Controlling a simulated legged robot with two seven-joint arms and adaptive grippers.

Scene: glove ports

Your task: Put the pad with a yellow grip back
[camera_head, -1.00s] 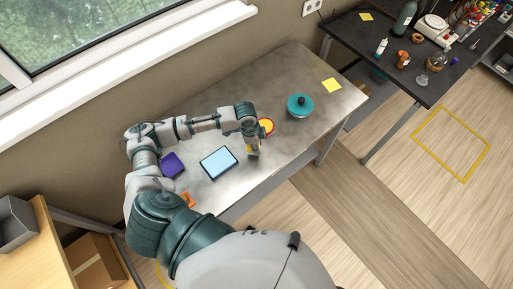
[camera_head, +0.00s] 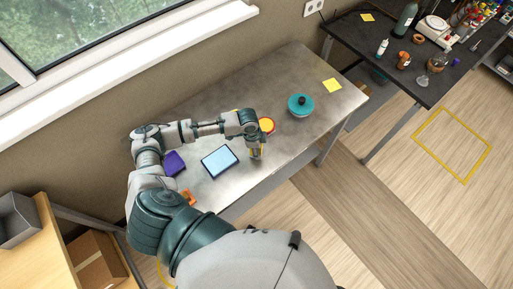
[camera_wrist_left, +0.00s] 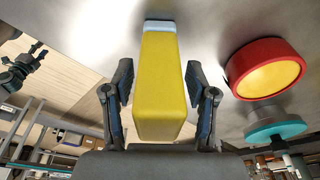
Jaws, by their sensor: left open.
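The pad's yellow grip (camera_wrist_left: 160,85) stands out in the left wrist view, with a pale blue-grey pad (camera_wrist_left: 159,26) at its far end, by the grey metal table top. My left gripper (camera_wrist_left: 158,84) is open, with one finger on each side of the yellow grip. I cannot tell whether the fingers touch it. In the head view my left gripper (camera_head: 256,154) is near the front edge of the table and mostly hides the pad. A dark gripper, apparently my right one (camera_wrist_left: 36,52), shows small at the left of the wrist view; its jaw state is unclear.
A red-rimmed yellow disc (camera_head: 267,125) lies close behind the gripper, with a teal lidded pot (camera_head: 300,107) to its right. A light blue panel (camera_head: 219,161) and a purple tray (camera_head: 174,163) lie to the left. The table's right part is mostly clear.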

